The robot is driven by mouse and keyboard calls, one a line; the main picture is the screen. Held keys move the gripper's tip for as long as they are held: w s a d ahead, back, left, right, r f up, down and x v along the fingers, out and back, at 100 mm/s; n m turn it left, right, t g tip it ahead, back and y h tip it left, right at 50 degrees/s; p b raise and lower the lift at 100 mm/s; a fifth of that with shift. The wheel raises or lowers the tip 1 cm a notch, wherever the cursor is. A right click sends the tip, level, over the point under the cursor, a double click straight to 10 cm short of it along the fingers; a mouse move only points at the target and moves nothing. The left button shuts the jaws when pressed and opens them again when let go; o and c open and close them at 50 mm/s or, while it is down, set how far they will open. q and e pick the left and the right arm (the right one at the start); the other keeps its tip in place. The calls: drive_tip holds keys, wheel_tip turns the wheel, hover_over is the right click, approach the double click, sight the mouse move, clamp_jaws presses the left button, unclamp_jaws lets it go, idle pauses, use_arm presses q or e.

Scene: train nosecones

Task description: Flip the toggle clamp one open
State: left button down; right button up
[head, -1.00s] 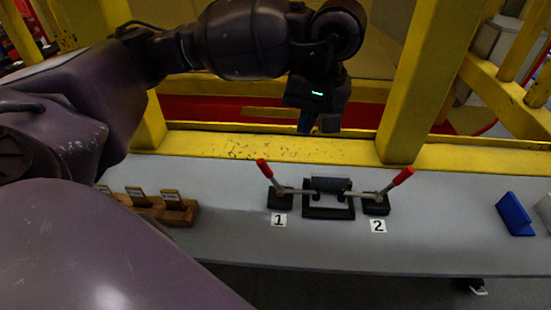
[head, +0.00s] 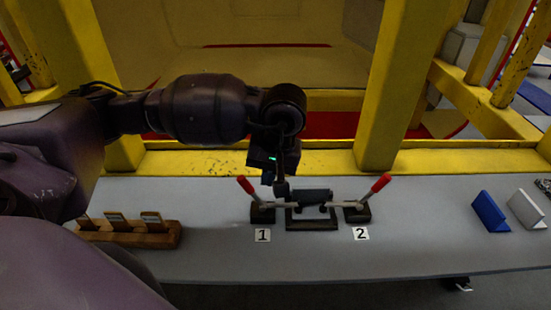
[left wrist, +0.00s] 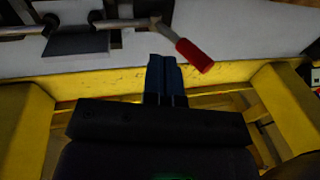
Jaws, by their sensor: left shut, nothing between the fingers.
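Toggle clamp one, with a red handle (head: 246,185), stands on the table at the left of a dark fixture (head: 312,223), behind the label "1" (head: 262,235). Its handle tilts up and to the left. Clamp two, with a red handle (head: 381,183), mirrors it on the right, behind the label "2". My left gripper (head: 281,190) is shut and empty, just right of clamp one's handle. In the left wrist view its blue fingers (left wrist: 165,75) are together beside a red handle (left wrist: 195,55), apparently clamp one's. Contact is unclear.
A wooden rack (head: 130,235) with upright cards stands at the left of the grey table. A blue wedge (head: 490,212) and a pale wedge (head: 527,208) stand at the right. Yellow posts and a rail (head: 220,162) run along the back. The table's front is clear.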

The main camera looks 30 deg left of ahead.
use_arm(q)
drive_tip(key=shift+s+a+f, duration=0.2)
drive_tip(key=shift+s+a, duration=0.05)
drive_tip(key=shift+a, duration=0.35)
drive_tip(key=shift+s+a+f, duration=0.15)
drive_tip(key=shift+s+a, duration=0.05)
drive_tip(key=shift+a, duration=0.35)
drive_tip(key=shift+a+f, duration=0.15)
use_arm(e)
drive_tip(key=shift+s+r, duration=0.2)
drive_tip(key=shift+r, duration=0.1)
drive_tip(key=shift+w+r, duration=0.1)
drive_tip(key=shift+w, duration=0.15)
drive_tip(key=shift+w, duration=0.1)
